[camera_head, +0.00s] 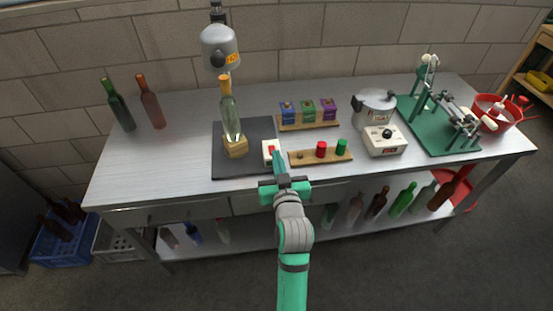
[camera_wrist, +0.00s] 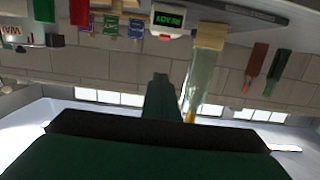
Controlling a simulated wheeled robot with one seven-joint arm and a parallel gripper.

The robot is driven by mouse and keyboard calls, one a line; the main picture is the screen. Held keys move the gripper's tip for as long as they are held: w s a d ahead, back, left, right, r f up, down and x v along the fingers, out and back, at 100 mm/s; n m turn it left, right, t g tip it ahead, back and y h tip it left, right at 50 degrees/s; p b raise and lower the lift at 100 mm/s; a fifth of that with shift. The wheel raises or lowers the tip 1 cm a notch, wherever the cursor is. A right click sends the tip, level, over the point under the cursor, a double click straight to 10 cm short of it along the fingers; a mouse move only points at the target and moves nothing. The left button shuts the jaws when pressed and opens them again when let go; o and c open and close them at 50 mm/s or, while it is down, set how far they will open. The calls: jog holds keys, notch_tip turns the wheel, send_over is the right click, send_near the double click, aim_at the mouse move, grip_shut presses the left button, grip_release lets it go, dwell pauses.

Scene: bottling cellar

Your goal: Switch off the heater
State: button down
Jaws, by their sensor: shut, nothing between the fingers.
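A grey dome-shaped hood (camera_head: 220,45) with a yellow label hangs above a clear bottle with an orange top (camera_head: 229,115), likely the heater. The bottle stands on a wooden block (camera_head: 236,148) on a black mat (camera_head: 228,168). A small white box (camera_head: 267,156) with a red part on top stands at the mat's right edge. In the wrist view the white box (camera_wrist: 155,31) shows a green lit display, too small to read surely. My gripper (camera_head: 277,157) is shut and empty, its tips at or just beside the box; contact is unclear. The fingertips also show in the wrist view (camera_wrist: 161,78).
Right of the box lies a wooden strip (camera_head: 312,160) with red and green cylinders. Behind it are coloured boxes (camera_head: 308,112). A pot (camera_head: 375,108) and white unit (camera_head: 385,141) stand right. The bench's left front is clear.

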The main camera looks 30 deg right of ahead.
send_over(273, 147)
jog(key=v, duration=0.4)
jog(key=shift+w+f, duration=0.25)
jog(key=shift+f, duration=0.45)
notch_tip(273, 147, down, 2)
jog(key=shift+w+f, duration=0.1)
jog(key=shift+f, duration=0.15)
jog(key=shift+w+f, duration=0.1)
jog(key=shift+f, duration=0.7)
jog(key=shift+w+f, duration=0.1)
jog(key=shift+f, duration=0.1)
jog(key=shift+r, duration=0.1)
